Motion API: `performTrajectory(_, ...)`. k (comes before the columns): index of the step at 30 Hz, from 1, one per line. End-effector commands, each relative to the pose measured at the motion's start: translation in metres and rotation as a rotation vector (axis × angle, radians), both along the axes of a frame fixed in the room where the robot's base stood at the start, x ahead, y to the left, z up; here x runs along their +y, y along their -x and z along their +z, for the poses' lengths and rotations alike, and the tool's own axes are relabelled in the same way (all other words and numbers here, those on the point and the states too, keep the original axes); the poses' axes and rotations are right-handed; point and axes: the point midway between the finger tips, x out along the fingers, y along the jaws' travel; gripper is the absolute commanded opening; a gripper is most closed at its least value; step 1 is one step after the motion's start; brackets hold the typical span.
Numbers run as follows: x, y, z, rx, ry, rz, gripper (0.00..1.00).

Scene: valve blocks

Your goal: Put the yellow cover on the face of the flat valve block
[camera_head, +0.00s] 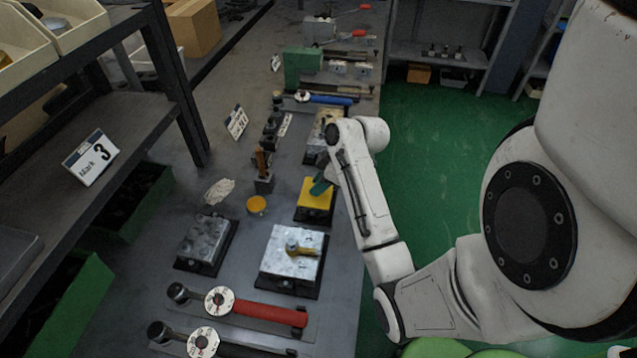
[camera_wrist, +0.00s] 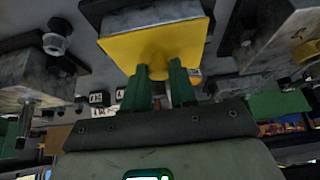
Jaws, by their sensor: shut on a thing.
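The yellow cover (camera_head: 316,194) is a square plate that appears to lie on the face of a low block with a dark base (camera_head: 311,217), on the right side of the bench. In the wrist view the cover (camera_wrist: 185,42) fills the upper middle, against a grey metal block (camera_wrist: 150,17). My gripper (camera_head: 320,186) is at the cover, with its green fingers shut on a small yellow grip at its middle; the fingers also show in the wrist view (camera_wrist: 161,78). I cannot tell whether the cover is fully seated.
A grey block (camera_head: 206,241) and a block with an orange-yellow handle (camera_head: 290,248) stand nearer. A round yellow cap (camera_head: 256,204) lies left of the cover. A red-handled tool (camera_head: 265,311) lies in front. A dark shelf (camera_head: 90,150) borders the bench's left side.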

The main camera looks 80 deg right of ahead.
Motion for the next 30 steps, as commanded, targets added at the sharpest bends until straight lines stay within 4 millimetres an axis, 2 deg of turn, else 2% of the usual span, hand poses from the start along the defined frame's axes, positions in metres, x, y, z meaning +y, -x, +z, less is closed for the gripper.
performTrajectory(1,0.0,0.0,-0.001,0.0,0.0,0.0,0.28)
performTrajectory(9,0.0,0.0,-0.001,0.0,0.0,-0.001,0.52)
performTrajectory(19,-0.001,0.002,0.005,0.0,0.0,-0.001,0.52)
performTrajectory(23,-0.002,0.01,0.021,-0.001,0.003,-0.003,0.52)
performTrajectory(30,-0.004,0.036,0.067,-0.002,0.006,-0.002,0.52)
